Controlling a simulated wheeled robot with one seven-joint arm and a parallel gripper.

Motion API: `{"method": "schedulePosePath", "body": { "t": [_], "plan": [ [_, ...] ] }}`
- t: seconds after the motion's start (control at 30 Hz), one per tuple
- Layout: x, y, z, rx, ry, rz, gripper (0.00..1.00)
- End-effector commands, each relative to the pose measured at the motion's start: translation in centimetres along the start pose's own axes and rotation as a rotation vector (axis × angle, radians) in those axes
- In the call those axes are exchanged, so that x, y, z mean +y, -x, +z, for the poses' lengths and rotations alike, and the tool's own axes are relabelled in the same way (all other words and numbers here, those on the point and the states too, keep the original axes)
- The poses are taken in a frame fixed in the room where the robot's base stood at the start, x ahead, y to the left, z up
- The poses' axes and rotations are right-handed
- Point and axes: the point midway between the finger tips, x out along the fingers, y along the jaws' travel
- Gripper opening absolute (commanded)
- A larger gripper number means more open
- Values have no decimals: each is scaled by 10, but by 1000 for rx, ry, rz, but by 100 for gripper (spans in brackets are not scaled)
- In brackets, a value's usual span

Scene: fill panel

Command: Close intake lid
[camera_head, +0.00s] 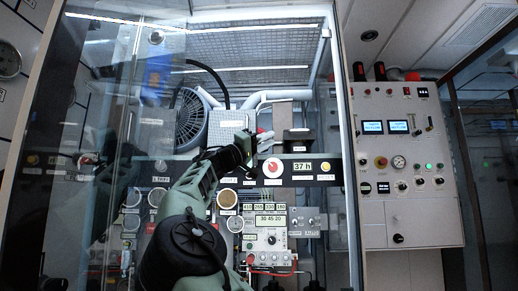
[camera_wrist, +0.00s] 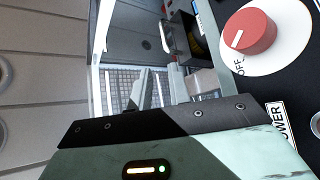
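My gripper (camera_head: 262,138) is in front of the machine panel, just above the black strip with the round dials. In the wrist view its two grey fingers (camera_wrist: 162,90) stand apart with nothing seen between them. A dark box (camera_head: 299,141) is just right of the gripper, with an upright grey flap (camera_head: 282,114) behind it. The box also shows in the wrist view (camera_wrist: 186,38), with a yellowish inside. These may be the intake and its lid raised open, but no label confirms it. The fingers appear apart from the flap.
A red power knob (camera_wrist: 252,32) on a white disc (camera_head: 273,168) is close below the gripper. A fan (camera_head: 191,121) and white pipes are behind. A glass door (camera_head: 85,150) stands left; a control cabinet (camera_head: 405,160) stands right.

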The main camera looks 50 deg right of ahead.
Motion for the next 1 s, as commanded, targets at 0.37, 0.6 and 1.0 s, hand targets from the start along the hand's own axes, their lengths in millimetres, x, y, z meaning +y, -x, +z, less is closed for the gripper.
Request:
{"method": "schedulePosePath", "body": {
  "t": [0.37, 0.6, 1.0],
  "plan": [
    [0, 32, 0, -1, 0, 1, 19],
    [0, 32, 0, 0, 0, 0, 19],
    [0, 31, 0, 0, 0, 0, 19]
  ]
}}
